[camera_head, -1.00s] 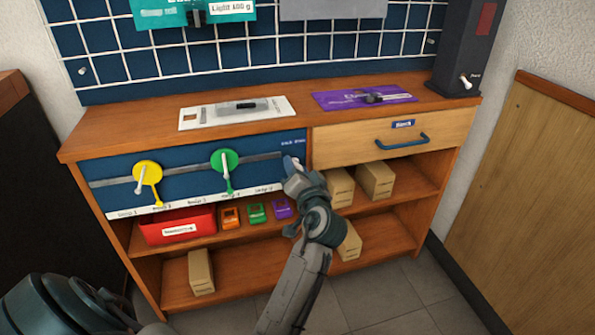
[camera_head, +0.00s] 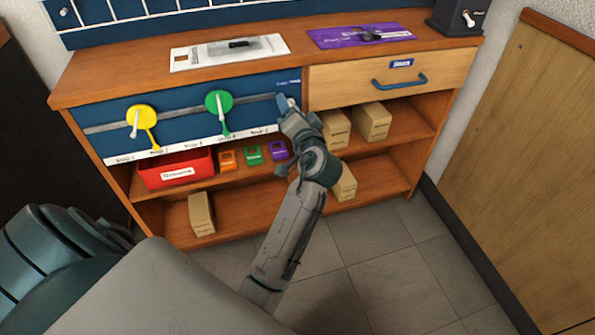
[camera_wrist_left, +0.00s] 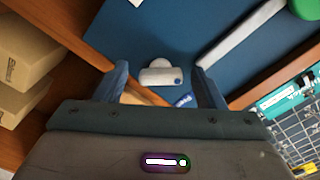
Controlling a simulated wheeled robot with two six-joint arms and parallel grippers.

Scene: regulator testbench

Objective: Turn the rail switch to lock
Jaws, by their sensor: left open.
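The rail switch (camera_wrist_left: 160,77), a small white knob with a blue dot, is on the blue panel in the left wrist view. My left gripper (camera_head: 286,105) is open at the right end of the panel (camera_head: 180,113) in the head view. In the left wrist view its two fingers (camera_wrist_left: 161,84) stand on either side of the switch, with gaps showing and no clear contact. In the head view the gripper largely hides the switch. A small label (camera_head: 289,83) sits above it, too small to read. My right gripper is not in view.
A grey rail (camera_head: 180,115) carries a yellow disc (camera_head: 141,117) and a green disc (camera_head: 218,102) with levers, left of the gripper. A drawer (camera_head: 340,85) with a blue handle is to the right. Shelves below hold a red bin (camera_head: 176,170) and boxes (camera_head: 371,121).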

